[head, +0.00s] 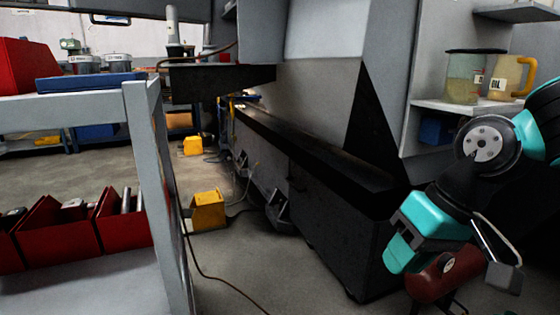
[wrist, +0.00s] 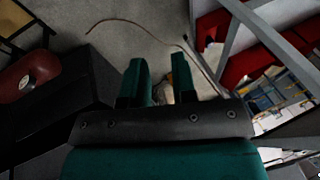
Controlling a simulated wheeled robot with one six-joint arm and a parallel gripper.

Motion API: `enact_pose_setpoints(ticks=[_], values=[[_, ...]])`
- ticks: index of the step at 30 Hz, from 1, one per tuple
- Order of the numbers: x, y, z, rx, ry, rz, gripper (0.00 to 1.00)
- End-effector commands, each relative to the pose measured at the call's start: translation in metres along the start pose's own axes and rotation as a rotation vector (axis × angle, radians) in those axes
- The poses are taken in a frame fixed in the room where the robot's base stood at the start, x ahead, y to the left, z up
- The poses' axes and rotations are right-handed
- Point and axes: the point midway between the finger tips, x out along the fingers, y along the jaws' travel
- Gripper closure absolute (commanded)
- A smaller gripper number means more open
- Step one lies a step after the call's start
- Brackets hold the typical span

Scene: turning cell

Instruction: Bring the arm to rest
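My gripper (wrist: 160,66) shows in the wrist view with its two teal fingers apart. No held object shows between them; small pale and brownish shapes show behind and between the fingers, too unclear to name. In the head view my arm is at the right edge, bent downward, with the teal and dark gripper end (head: 408,250) hanging low in front of the dark machine base. Its fingertips are hard to make out there.
A dark machine (head: 340,165) fills the middle. A shelf (head: 430,105) at right holds a clear jug (head: 466,85) and an oil jug (head: 508,80). A red tank (head: 432,285) stands below my arm. A grey rack (head: 150,130) with red bins (head: 60,225) is at left. A cable (head: 210,275) crosses the floor.

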Motion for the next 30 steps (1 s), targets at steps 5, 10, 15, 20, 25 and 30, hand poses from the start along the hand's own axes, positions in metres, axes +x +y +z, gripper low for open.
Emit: enact_pose_setpoints(ticks=[5, 10, 15, 20, 25, 30], values=[[-0.022, -0.055, 0.064, -0.204, -0.067, -0.012, 0.75], [-0.047, -0.080, 0.096, -0.311, -0.106, -0.019, 0.75], [-0.082, -0.092, 0.087, -0.306, -0.106, -0.019, 0.75], [-0.124, -0.108, 0.077, -0.305, -0.105, -0.019, 0.75], [-0.185, -0.130, 0.063, -0.304, -0.104, -0.019, 0.75], [-0.245, -0.152, 0.049, -0.304, -0.104, -0.019, 0.75]])
